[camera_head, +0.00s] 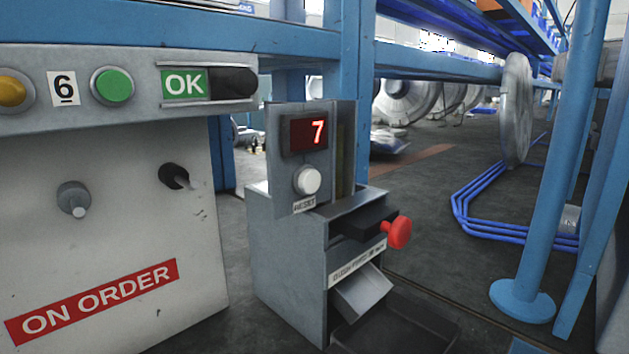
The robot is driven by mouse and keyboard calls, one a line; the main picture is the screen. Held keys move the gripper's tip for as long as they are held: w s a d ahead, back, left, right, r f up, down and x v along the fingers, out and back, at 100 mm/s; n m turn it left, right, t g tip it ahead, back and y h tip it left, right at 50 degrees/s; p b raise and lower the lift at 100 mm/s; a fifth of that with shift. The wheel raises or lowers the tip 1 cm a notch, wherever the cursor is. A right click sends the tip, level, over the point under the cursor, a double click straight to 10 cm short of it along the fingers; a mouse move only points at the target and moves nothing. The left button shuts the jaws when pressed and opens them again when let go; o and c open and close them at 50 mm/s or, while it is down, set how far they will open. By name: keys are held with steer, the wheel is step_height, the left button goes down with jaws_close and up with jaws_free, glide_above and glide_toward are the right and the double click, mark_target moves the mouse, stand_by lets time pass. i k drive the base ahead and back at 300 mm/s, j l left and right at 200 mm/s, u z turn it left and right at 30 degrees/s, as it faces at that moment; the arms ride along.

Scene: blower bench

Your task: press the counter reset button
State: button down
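The counter is a grey upright panel with a dark display (308,132) showing a red 7. Below the display is a round white button (307,180), with a small label (304,204) reading RESET under it. The panel stands on a grey box-shaped machine (285,262) in the middle of the view. The button is in plain sight and nothing touches it. My gripper is not in view.
A red knob (398,232) sticks out of the machine's right side, above a chute (362,291) and a dark tray (400,328). At left, a control panel (130,52) has yellow and green buttons above a white board (110,235). A blue post (550,190) stands right.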

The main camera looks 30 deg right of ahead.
mark_target(309, 180)
steer(key=k+j, duration=0.1)
steer(key=k, duration=0.3)
steer(key=j, duration=1.05)
steer(key=i+j+z, duration=0.15)
steer(key=j, duration=0.9)
